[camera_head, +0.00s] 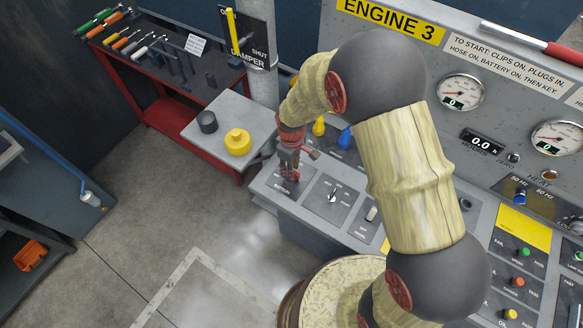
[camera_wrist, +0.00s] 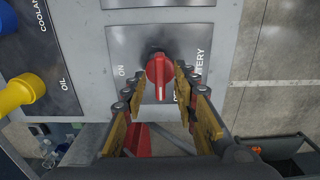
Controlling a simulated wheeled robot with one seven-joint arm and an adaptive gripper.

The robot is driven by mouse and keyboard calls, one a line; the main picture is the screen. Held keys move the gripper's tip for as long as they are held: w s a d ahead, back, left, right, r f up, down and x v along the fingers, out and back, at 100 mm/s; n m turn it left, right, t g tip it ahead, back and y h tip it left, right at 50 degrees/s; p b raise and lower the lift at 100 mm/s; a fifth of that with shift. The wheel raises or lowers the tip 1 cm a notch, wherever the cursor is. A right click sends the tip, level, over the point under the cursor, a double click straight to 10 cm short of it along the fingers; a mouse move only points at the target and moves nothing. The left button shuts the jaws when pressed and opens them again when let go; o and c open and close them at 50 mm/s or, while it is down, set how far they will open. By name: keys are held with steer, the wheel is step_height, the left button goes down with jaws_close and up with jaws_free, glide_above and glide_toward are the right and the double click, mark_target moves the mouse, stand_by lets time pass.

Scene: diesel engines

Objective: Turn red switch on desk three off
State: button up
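The red switch (camera_wrist: 158,70) is a rotary knob on a grey plate marked BATTERY. Its white line points down the picture in the wrist view. The ON label (camera_wrist: 122,72) is left of it; a second label at its lower right is mostly hidden by a finger. My gripper (camera_wrist: 158,88) is open, one finger on each side of the knob, with small gaps visible. In the head view my gripper (camera_head: 289,174) is low over the battery plate (camera_head: 281,190) at the left end of the Engine 3 desk (camera_head: 312,229), hiding much of that plate.
A yellow plug (camera_wrist: 22,92) stands beside the OIL label, left in the wrist view. A side table with a yellow knob (camera_head: 238,142) and a red tool bench (camera_head: 185,124) stand left. Floor is clear in front.

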step_height(320, 180, up, 12)
stand_by(0.6)
stand_by(0.5)
